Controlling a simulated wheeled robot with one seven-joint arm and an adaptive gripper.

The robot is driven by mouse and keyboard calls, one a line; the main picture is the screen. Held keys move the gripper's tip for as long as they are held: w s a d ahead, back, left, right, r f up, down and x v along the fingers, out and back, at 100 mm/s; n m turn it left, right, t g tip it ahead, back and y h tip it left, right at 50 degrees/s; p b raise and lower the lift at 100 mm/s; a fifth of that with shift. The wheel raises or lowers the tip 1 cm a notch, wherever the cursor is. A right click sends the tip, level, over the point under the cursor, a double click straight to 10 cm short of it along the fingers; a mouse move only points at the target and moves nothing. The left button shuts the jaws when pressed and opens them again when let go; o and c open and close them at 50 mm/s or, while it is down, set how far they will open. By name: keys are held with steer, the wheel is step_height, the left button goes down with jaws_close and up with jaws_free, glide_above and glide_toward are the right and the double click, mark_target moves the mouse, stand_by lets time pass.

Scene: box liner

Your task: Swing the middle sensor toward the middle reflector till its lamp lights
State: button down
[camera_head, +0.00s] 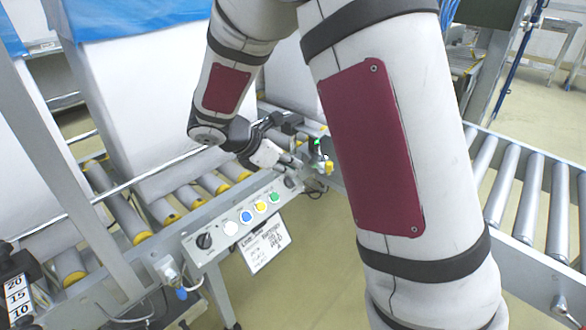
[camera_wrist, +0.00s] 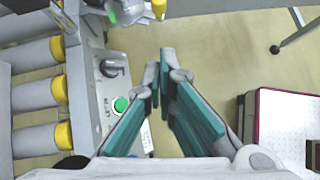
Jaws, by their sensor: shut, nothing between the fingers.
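A small sensor (camera_head: 325,167) with yellow and green parts sits on the conveyor's side rail, just beyond my gripper (camera_head: 292,163) in the head view. I take it for the middle sensor. In the wrist view its grey body (camera_wrist: 128,11) is cut off by the top edge, with a green spot at its left and a yellow part at its right. I cannot tell whether the green spot is a lit lamp. My gripper (camera_wrist: 162,58) is shut and empty, its fingertips together below and apart from the sensor. I cannot make out the middle reflector.
A control panel (camera_head: 217,242) with a black knob and several coloured buttons is on the near rail. Conveyor rollers (camera_head: 125,220) carry large white boxes (camera_head: 130,95) with blue liners. A red-edged platform (camera_wrist: 287,125) stands at the right in the wrist view; open floor lies between.

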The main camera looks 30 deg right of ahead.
mark_target(327, 172)
steer(key=w+d+f+b, duration=0.1)
steer(key=d+f+b, duration=0.2)
steer(key=d, duration=0.5)
steer(key=shift+d+f+b, duration=0.3)
steer(key=shift+d+f, duration=0.05)
steer(key=shift+f, duration=0.55)
steer(key=shift+d+p, duration=0.5)
steer(key=shift+d, duration=0.1)
